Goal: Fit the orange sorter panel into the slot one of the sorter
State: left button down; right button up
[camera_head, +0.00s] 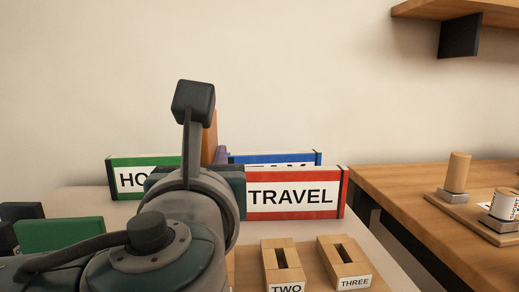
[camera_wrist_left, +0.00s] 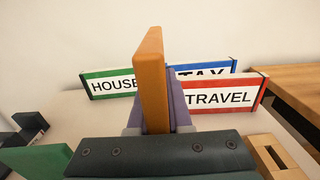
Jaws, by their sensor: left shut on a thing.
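The orange sorter panel (camera_wrist_left: 150,80) stands upright between the fingers of my left gripper (camera_wrist_left: 155,125), which is shut on it. In the head view, only a sliver of the orange panel (camera_head: 210,138) shows beside my left wrist. The sorter is a wooden piece with slotted blocks: slot two (camera_head: 283,262) and slot three (camera_head: 343,258) show, labelled TWO and THREE. Slot one is not visible; my left arm covers the area left of slot two. One slotted block also shows at the lower right in the wrist view (camera_wrist_left: 272,157). My right gripper is not in view.
Behind stand a green HOUSE box (camera_wrist_left: 110,84), a blue TAX box (camera_wrist_left: 205,71) and a red TRAVEL box (camera_head: 295,195). A green panel (camera_head: 60,235) and dark blocks (camera_head: 22,211) are at left. A wooden table (camera_head: 440,215) with a peg (camera_head: 457,172) is at right.

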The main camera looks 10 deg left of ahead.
pick_arm(q)
notch_tip(320, 180, down, 6)
jog(key=b, duration=0.3)
jog(key=shift+r, duration=0.15)
jog(key=shift+p, duration=0.8)
dwell(1.4)
jog(key=shift+f+b, duration=0.85)
jog(key=shift+f, duration=0.85)
jog(key=c, duration=0.8)
grip_release()
jog(key=shift+o, duration=0.2)
jog(key=shift+s, duration=0.1)
